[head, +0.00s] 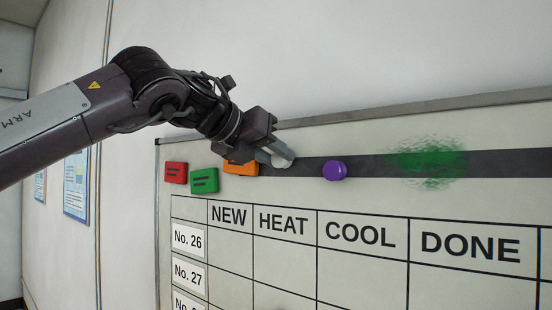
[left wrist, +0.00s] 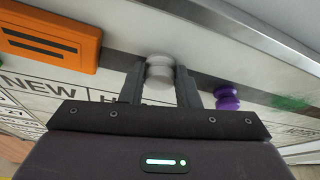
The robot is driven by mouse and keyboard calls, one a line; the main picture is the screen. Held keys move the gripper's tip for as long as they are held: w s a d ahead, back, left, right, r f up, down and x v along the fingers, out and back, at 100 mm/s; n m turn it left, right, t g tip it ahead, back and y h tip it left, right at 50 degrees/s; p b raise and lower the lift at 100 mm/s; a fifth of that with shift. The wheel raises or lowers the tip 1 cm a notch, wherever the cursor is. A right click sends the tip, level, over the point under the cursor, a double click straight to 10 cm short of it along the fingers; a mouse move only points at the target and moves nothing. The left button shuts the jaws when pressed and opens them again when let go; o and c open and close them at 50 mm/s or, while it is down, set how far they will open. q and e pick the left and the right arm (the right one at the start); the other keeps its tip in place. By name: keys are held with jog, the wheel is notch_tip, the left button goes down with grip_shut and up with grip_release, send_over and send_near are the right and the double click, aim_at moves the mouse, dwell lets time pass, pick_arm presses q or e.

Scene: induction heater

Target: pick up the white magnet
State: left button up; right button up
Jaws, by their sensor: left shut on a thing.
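The white magnet (head: 282,161) is on the dark strip of the whiteboard in the head view, partly hidden by my left gripper (head: 272,155). In the left wrist view the white magnet (left wrist: 160,72) is a round knob between the two fingers of my left gripper (left wrist: 160,84). The gripper is shut on it. The magnet is at the board; I cannot tell whether it still touches the strip. My right gripper is not in view.
A purple magnet (head: 334,170) is on the strip to the right. An orange block (head: 240,169), a green block (head: 204,180) and a red block (head: 176,172) are on the board to the left. A green smudge (head: 428,161) is at the right. The table grid lies below.

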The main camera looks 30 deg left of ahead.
aim_at(287, 128)
pick_arm(q)
notch_tip(287, 128, up, 5)
jog(key=shift+r, duration=0.2)
jog(key=shift+d+r, duration=0.1)
jog(key=shift+r, duration=0.05)
jog(key=shift+s+r, duration=0.1)
jog(key=shift+r, duration=0.4)
jog(key=s+a, duration=0.2)
jog(key=s, duration=2.4)
jog(key=shift+s+a, duration=0.15)
jog(key=shift+s, duration=0.2)
